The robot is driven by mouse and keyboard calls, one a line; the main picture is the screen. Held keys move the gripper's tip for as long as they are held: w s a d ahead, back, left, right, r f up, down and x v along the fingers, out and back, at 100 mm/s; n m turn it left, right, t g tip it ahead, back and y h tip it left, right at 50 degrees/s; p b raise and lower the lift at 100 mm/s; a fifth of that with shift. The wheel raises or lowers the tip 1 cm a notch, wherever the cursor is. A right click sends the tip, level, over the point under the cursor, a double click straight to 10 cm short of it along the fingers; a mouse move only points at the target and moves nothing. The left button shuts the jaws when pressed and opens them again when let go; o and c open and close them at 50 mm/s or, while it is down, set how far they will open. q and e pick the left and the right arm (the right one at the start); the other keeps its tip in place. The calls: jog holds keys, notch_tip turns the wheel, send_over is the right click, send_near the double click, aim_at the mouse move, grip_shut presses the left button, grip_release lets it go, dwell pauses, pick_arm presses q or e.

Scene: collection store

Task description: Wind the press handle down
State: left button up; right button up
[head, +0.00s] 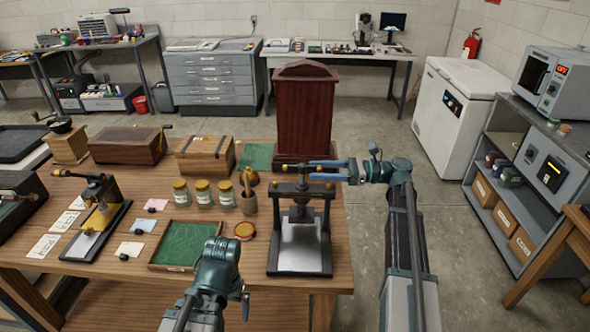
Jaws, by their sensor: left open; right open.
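The press (300,235) stands at the front right of the wooden table, a dark frame with a pale flat bed and a screw in the middle. Its handle (294,167) is a bar across the top of the screw with brass-coloured knobs. My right gripper (312,169) reaches in from the right at handle height. Its two blue fingers are apart, one above the other, with the tips at the handle's right end. I cannot tell whether they touch it. My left gripper (220,262) is low in front of the green tray, its fingers mostly hidden by the wrist.
A tall dark red wooden case (304,110) stands behind the press.

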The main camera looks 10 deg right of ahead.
aim_at(298, 169)
jog(key=x, duration=0.7)
grip_shut()
